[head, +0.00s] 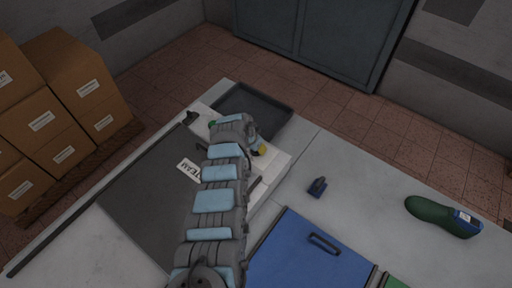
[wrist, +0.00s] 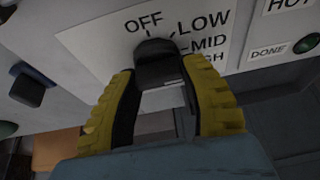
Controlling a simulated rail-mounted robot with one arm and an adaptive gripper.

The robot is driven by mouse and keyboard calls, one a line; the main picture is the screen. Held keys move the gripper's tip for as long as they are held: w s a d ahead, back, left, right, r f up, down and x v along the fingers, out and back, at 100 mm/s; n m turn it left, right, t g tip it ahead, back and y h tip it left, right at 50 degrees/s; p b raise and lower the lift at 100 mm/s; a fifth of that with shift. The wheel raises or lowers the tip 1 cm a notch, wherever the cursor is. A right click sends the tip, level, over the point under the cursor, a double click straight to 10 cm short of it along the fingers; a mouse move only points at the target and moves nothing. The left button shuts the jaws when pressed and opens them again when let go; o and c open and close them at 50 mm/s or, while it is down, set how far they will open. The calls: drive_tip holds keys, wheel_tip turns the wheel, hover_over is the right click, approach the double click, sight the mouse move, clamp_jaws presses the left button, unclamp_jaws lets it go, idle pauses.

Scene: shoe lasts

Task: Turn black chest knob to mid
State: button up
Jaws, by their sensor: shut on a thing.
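The black knob (wrist: 155,64) is in the upper middle of the wrist view, on a white label plate (wrist: 95,38) with the words OFF, LOW, MID and a partly hidden HIGH. My gripper (wrist: 158,80) has one yellow ridged finger on each side of the knob and is shut on it. The knob's pointer mark is not clear, so I cannot tell its setting.
In the head view, a black tray (head: 285,105), blue panel (head: 300,255) and green shoe last (head: 440,215) are on the bench. Boxes stand left.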

sight(254, 153)
drive_tip(key=o, duration=1.2)
drive_tip(key=shift+f, duration=0.1)
drive_tip(key=shift+v, duration=1.7)
drive_tip(key=shift+s+r, duration=0.2)
drive_tip(key=shift+r, duration=0.35)
drive_tip(key=v, duration=0.7)
drive_tip(key=shift+a+r, duration=0.15)
drive_tip(key=shift+r, duration=0.1)
drive_tip(key=shift+s, duration=0.1)
